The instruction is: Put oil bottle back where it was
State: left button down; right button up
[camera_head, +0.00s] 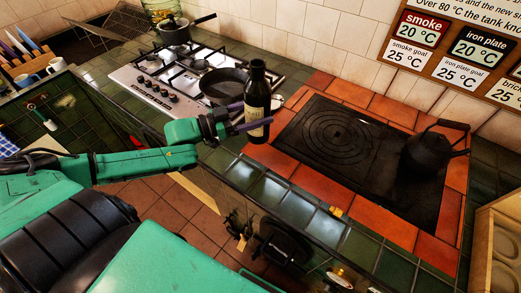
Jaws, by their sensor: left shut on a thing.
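The oil bottle (257,88) is dark with a pale label and stands upright in the head view, at the left edge of the orange-tiled hearth. My left gripper (250,116) comes in from the left and is shut on the bottle's lower part. The bottle's base appears at or just above the green tiles; I cannot tell whether it touches them. My right gripper is not in view.
A black frying pan (224,84) sits on the gas hob (150,78) just behind the bottle, with a saucepan (174,32) farther back. A dark kettle (428,152) stands on the iron plate (340,150) at right. Green tiles (240,174) in front are clear.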

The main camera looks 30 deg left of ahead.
pick_arm(q)
notch_tip(320, 180, down, 6)
jog(key=shift+w+r+b, duration=0.1)
jog(key=shift+r+b, duration=0.1)
jog(key=shift+b, duration=0.35)
notch_tip(320, 180, down, 7)
jog(key=shift+d+r+b, duration=0.15)
jog(key=shift+d+b, duration=0.1)
jog(key=shift+b, duration=0.2)
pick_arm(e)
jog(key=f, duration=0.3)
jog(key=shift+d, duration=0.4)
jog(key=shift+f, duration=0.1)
pick_arm(q)
jog(key=shift+d, duration=0.1)
grip_release()
jog(key=shift+f, duration=0.2)
jog(key=v, duration=1.2)
jog(key=shift+s+r+p, duration=0.2)
jog(key=shift+p, duration=0.25)
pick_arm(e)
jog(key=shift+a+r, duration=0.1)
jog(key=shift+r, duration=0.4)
